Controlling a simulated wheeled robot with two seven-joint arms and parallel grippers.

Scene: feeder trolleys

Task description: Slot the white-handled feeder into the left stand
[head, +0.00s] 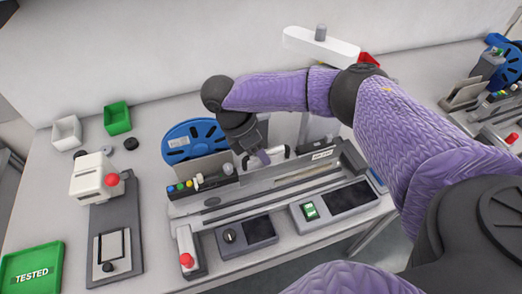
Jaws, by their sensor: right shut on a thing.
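My right gripper (259,158) reaches down from above at the middle of the bench. It is shut on the white-handled feeder, whose white handle (279,152) shows beside the fingers. The feeder's body is partly hidden by my gripper and arm. Below it is a long grey stand (222,210) with dark lengthwise slots. I cannot tell whether the feeder is seated in a slot or held just above it. My left gripper is out of view.
A blue reel (178,137) stands behind the stand's left end. A white device with a red knob (90,178), a green TESTED tray (30,272) and small green (117,117) and white (66,132) bins lie left. Another trolley with a blue reel (497,42) is at far right.

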